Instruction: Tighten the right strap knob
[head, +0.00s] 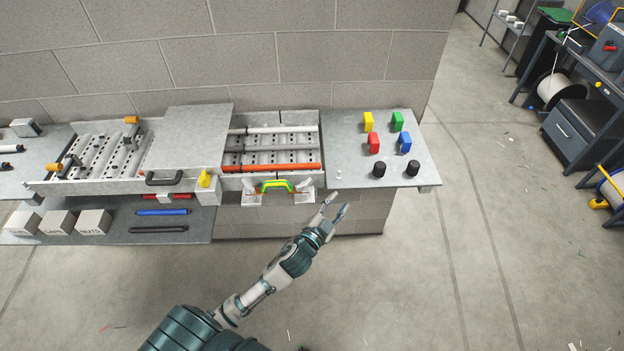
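No knob is labelled as the strap knob, so I cannot tell for certain which it is. Two black round knobs stand on the right end of the bench, a left one (379,169) and a right one (412,168). Two orange knobs (131,119) (54,167) sit at the frame on the left. My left gripper (339,202) is in front of the bench's front edge, below and left of the black knobs. Its fingers are spread, with nothing visible between them, and it appears apart from everything. My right gripper is not in view.
An open tray (271,120) holds a white and an orange bar. A green-and-yellow handle (276,185) and a yellow knob (205,179) are at the bench front. Yellow, green, red and blue blocks (374,143) stand behind the black knobs.

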